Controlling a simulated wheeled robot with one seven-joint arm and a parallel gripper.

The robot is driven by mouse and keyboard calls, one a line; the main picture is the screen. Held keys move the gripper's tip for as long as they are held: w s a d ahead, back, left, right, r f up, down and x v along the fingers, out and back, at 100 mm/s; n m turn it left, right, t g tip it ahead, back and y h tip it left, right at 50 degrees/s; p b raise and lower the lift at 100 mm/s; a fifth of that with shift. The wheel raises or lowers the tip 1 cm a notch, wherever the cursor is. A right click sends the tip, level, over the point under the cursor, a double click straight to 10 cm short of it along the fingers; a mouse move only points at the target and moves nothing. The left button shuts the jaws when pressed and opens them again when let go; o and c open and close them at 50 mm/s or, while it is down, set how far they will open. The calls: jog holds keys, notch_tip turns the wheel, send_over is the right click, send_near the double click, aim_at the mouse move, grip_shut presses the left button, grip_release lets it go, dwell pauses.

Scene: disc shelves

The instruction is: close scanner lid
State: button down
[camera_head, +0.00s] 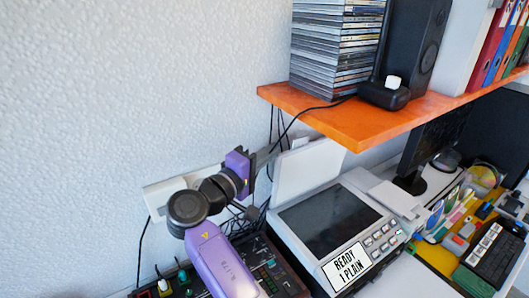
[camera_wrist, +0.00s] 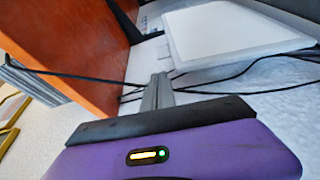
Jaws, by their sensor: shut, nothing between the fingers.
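The scanner (camera_head: 330,219) stands on the desk with its dark glass uncovered and a label reading "READY 1 PLAIN" on its front. Its white lid (camera_head: 307,168) is raised and stands steeply at the scanner's back edge. The lid also shows as a pale panel in the wrist view (camera_wrist: 235,35). My gripper (camera_head: 267,156) is just left of the lid in the head view; its grey fingers (camera_wrist: 158,88) are together and empty. In the wrist view the fingers point toward the space beside the lid, and I cannot tell whether they touch it.
An orange shelf (camera_head: 360,120) hangs above and behind the lid, holding a stack of discs (camera_head: 333,50) and a black speaker (camera_head: 418,40). It shows close by in the wrist view (camera_wrist: 85,35). Black cables (camera_wrist: 240,92) hang near my fingers. A monitor (camera_head: 432,140) stands right of the scanner.

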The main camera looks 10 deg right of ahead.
jog(key=p+x, duration=0.1)
jog(key=x, duration=0.5)
dwell(0.3)
